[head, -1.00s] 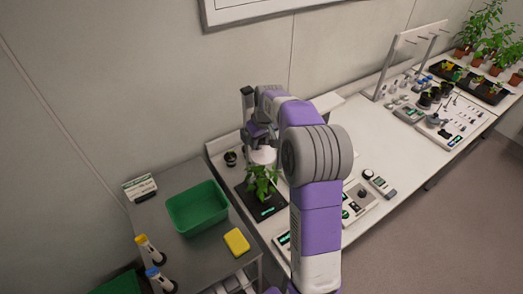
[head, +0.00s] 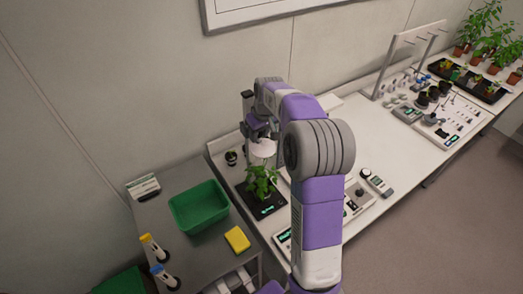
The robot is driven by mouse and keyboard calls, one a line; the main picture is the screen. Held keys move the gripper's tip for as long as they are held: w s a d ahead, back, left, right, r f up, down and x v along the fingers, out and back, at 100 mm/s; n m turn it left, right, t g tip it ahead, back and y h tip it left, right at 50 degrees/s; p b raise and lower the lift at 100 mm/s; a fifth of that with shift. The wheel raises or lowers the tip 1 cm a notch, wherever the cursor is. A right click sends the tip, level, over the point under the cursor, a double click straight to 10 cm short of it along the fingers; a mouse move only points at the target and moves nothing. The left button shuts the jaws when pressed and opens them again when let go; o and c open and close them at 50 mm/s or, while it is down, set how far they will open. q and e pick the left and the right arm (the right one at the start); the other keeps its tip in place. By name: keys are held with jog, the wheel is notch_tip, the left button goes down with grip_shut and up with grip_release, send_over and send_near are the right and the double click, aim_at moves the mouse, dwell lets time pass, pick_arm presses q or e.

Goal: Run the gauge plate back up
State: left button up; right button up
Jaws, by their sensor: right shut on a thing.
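The gauge plate (head: 263,149) is a pale round disc on the dark upright stand (head: 247,110), above a leafy green plant (head: 262,180). The plant stands on a black base with a small lit display (head: 268,209). The plate is a little above the top leaves, with a gap showing between them. My right gripper (head: 258,131) is at the stand, just above the plate, shut on part of the gauge. My arm hides some of the stand and the bench behind it. My left gripper is not in view.
A small dark pot (head: 231,158) stands left of the stand. Instruments crowd the white bench to the right.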

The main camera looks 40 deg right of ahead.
jog(key=shift+w+p+v, duration=0.15)
jog(key=shift+p+v, duration=0.35)
jog(key=shift+v, duration=0.15)
jog(key=shift+w+p+v, duration=0.15)
jog(key=shift+p+v, duration=0.3)
jog(key=shift+v, duration=0.15)
jog(key=o, duration=1)
jog(key=shift+o, duration=0.2)
jog(key=shift+r, duration=0.1)
jog(key=shift+p+v, duration=0.8)
jog(key=shift+v, duration=0.45)
jog(key=w+v, duration=0.1)
jog(key=v, duration=0.4)
send_over(263, 146)
jog(key=shift+r, duration=0.2)
